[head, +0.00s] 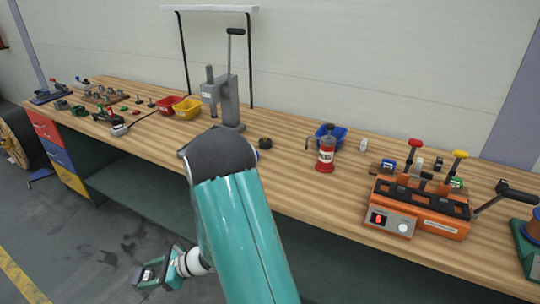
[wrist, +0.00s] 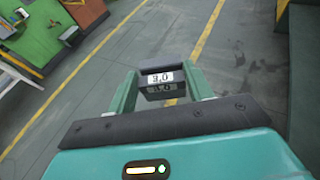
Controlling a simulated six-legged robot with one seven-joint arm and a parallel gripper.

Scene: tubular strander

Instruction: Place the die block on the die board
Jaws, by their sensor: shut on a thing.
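My gripper (head: 153,272) hangs low in front of the workbench, below the level of its top. In the wrist view my gripper (wrist: 162,92) is shut on a dark block, the die block (wrist: 160,68), which has a white label with an upside-down number. The block sits between the two green fingers, with only floor beyond it. A wooden board (head: 98,99) with several small dark blocks stands at the far left of the bench in the head view. It looks like the die board, but its details are too small to tell.
Coloured drawers (head: 53,157) are at the left. Floor is open before the bench.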

